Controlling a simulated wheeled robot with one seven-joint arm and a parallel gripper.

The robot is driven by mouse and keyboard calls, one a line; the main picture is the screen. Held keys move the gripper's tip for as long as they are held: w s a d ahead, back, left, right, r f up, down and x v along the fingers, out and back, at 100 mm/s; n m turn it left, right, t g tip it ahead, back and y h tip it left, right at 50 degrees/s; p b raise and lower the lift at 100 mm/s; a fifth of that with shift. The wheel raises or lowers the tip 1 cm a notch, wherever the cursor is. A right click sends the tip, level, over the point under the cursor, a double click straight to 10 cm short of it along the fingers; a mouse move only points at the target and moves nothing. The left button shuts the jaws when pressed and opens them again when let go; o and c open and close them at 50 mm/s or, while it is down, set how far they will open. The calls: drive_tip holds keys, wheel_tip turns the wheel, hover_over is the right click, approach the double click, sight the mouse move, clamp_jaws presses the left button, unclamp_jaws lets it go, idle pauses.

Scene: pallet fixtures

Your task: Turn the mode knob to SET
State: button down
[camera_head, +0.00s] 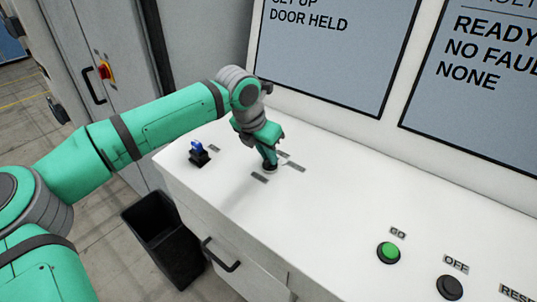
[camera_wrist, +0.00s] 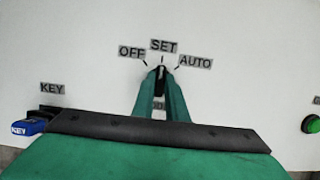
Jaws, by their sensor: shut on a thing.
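The mode knob (camera_wrist: 162,73) is small and dark with a pale pointer mark. It sits below the OFF label (camera_wrist: 131,53), SET label (camera_wrist: 163,46) and AUTO label (camera_wrist: 195,62). Its pointer mark appears to face up towards SET. My gripper (camera_wrist: 161,82) has its two green fingers shut on the knob, one on each side, hiding most of its body. In the head view my gripper (camera_head: 268,156) points down onto the white console, and only the knob's dark base (camera_head: 269,168) shows.
A blue key switch (camera_head: 198,151) stands left of the knob on the console (camera_head: 330,205). A green GO button (camera_head: 388,252) and a dark OFF button (camera_head: 450,287) lie to the right. Screens (camera_head: 335,50) rise behind. A black bin (camera_head: 165,235) stands on the floor.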

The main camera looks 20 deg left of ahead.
drive_tip(key=c, duration=1.8)
unclamp_jaws()
drive_tip(key=shift+w, duration=0.1)
drive_tip(key=shift+o, duration=0.2)
drive_tip(key=shift+s+a+r, duration=0.15)
drive_tip(key=shift+s+r, duration=0.25)
drive_tip(key=shift+r, duration=0.2)
drive_tip(key=v, duration=0.9)
drive_tip(key=shift+r, duration=0.3)
